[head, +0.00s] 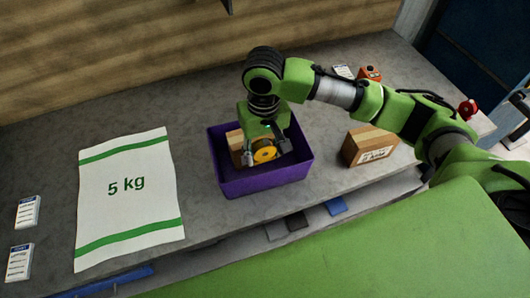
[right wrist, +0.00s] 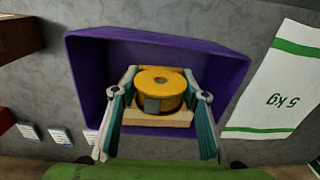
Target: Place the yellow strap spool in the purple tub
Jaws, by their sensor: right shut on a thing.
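The yellow strap spool (head: 265,155) is held between the fingers of my right gripper (head: 266,152), over the inside of the purple tub (head: 265,182). In the right wrist view the yellow spool (right wrist: 165,86) sits between both fingers, with the purple tub (right wrist: 92,70) around it. A cardboard box (head: 236,147) is in the tub, beside the spool in the head view; in the right wrist view a tan surface shows just by the spool. I cannot tell whether the spool touches the box or the tub floor. My left gripper is not in view.
A white sack marked 5 kg (head: 127,197) lies flat left of the tub. A labelled cardboard box (head: 369,146) stands right of it. An orange item (head: 370,73) is at the back. White label cards (head: 28,211) lie far left.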

